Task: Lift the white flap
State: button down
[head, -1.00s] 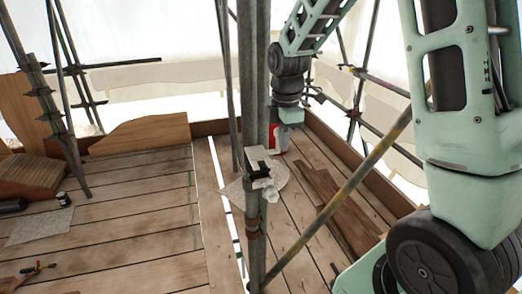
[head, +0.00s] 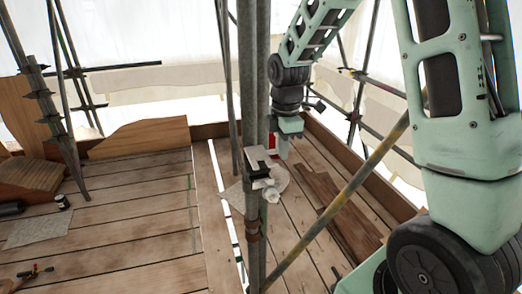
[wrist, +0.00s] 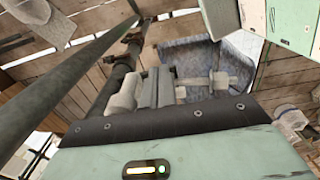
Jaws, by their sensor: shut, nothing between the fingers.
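My gripper (head: 284,152) hangs from the arm just right of the near scaffold pole, above the deck. Its fingers (wrist: 157,88) look closed and empty in the wrist view. A small pale plate with dark edges (head: 258,160) sits at the pole, a little left of and below the gripper. It may be the white flap, but I cannot tell for sure. A crumpled pale piece (head: 276,182) lies just below the gripper. A red and white item (head: 272,145) is partly hidden behind the gripper. A blue-grey tray-like thing (wrist: 207,58) is beyond the fingers in the wrist view.
The near scaffold pole (head: 252,232) stands in front of the work spot. A diagonal brace (head: 345,192) crosses to the right. Dark planks (head: 335,210) lie on the right deck. A pale sheet (head: 38,228) lies on the left deck, with much bare board around it.

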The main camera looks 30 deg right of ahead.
jog(key=shift+w, duration=0.3)
jog(key=shift+w+d+r+p, duration=0.1)
jog(key=shift+w+d+p, duration=0.05)
jog(key=shift+w+p, duration=0.15)
jog(key=shift+w, duration=0.15)
jog(key=shift+w+d, duration=0.15)
jog(key=shift+w, duration=0.15)
jog(key=shift+w+r, duration=0.1)
jog(key=shift+w, duration=0.05)
